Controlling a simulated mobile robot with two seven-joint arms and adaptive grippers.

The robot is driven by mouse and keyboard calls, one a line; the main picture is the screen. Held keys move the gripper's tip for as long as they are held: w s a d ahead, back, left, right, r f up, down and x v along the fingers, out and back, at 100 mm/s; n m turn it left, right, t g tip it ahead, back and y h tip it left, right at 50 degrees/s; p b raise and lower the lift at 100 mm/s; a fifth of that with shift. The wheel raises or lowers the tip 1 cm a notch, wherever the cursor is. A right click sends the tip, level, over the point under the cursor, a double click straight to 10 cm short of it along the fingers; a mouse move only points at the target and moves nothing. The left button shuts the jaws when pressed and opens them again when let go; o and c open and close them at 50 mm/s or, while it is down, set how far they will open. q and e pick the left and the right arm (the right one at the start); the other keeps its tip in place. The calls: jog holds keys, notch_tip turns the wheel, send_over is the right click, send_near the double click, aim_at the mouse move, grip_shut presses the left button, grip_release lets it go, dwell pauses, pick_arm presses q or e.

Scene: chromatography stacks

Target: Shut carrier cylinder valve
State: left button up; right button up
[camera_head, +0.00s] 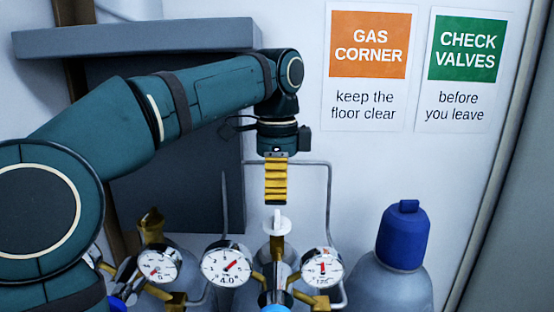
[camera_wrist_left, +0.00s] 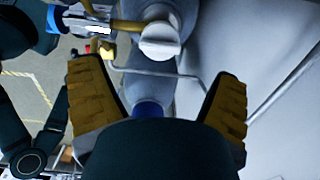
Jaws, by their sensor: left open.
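A white valve knob (camera_head: 276,223) stands on a brass stem on top of the middle gas cylinder (camera_head: 262,246). My left gripper (camera_head: 276,202) points straight down just above the knob, with its yellow ribbed fingers seen edge-on. In the left wrist view the fingers are spread wide and empty (camera_wrist_left: 159,72). The white knob (camera_wrist_left: 161,42) shows there beyond the fingertips, not between the finger pads. I see no label naming the carrier cylinder. My right gripper is not seen.
Pressure gauges (camera_head: 227,266) and (camera_head: 322,268) flank the middle cylinder's brass fittings. Another gauge (camera_head: 158,266) and a brass valve (camera_head: 150,224) are at the left. A blue-capped cylinder (camera_head: 403,237) stands at the right. Thin pipes (camera_head: 329,190) run along the wall behind.

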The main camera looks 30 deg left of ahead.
aim_at(277, 216)
pick_arm(q)
jog(key=shift+r, duration=2.9)
